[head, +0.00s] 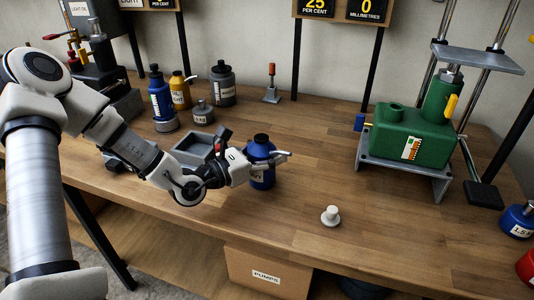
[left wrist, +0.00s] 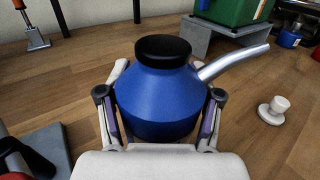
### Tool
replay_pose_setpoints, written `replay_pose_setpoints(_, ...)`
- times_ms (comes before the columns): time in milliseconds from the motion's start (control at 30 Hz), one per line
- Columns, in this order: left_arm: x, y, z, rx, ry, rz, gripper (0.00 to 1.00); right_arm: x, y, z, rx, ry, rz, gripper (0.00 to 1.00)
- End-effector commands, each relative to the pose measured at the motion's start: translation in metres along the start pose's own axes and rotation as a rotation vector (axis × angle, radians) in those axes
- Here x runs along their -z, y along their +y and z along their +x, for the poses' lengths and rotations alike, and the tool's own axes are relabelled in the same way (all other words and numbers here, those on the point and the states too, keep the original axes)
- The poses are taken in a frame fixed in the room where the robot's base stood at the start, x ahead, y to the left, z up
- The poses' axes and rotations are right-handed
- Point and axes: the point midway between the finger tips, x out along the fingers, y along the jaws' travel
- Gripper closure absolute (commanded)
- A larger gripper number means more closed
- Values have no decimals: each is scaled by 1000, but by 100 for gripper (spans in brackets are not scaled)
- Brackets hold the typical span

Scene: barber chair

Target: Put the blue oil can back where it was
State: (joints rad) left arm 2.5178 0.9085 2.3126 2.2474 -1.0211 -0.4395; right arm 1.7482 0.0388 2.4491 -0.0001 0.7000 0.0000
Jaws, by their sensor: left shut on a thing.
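The blue oil can (head: 262,174) has a black cap and a metal spout pointing right. It stands upright at the middle of the wooden workbench, or just above it; I cannot tell which. My left gripper (head: 246,164) is shut on the can's body from the left. In the left wrist view the can (left wrist: 157,98) sits between both fingers of my left gripper (left wrist: 158,122), its spout toward the right. The can's lower part is hidden there by the gripper. My right gripper is not in view.
Behind stand a second blue bottle (head: 159,93), a yellow can (head: 180,91) and a grey bottle (head: 222,84). A grey tray (head: 204,146) lies left of the can. A white knob (head: 331,214) sits front right. A green pump (head: 412,137) stands right.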

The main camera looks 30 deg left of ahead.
Motion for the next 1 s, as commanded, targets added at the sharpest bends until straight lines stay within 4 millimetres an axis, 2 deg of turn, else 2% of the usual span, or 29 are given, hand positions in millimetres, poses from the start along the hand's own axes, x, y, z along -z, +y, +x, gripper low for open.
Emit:
replay_pose_setpoints(333,7,0,0,-1,11,-4,98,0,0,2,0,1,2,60)
replay_pose_setpoints(367,6,0,0,-1,11,-4,25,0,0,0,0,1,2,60)
replay_pose_setpoints(667,5,0,0,-1,10,-4,25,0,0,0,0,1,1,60)
replay_pose_setpoints(767,-2,0,0,-1,9,-4,25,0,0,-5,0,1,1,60)
replay_pose_setpoints(1000,-3,2,-26,-7,7,-14,25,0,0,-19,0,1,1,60)
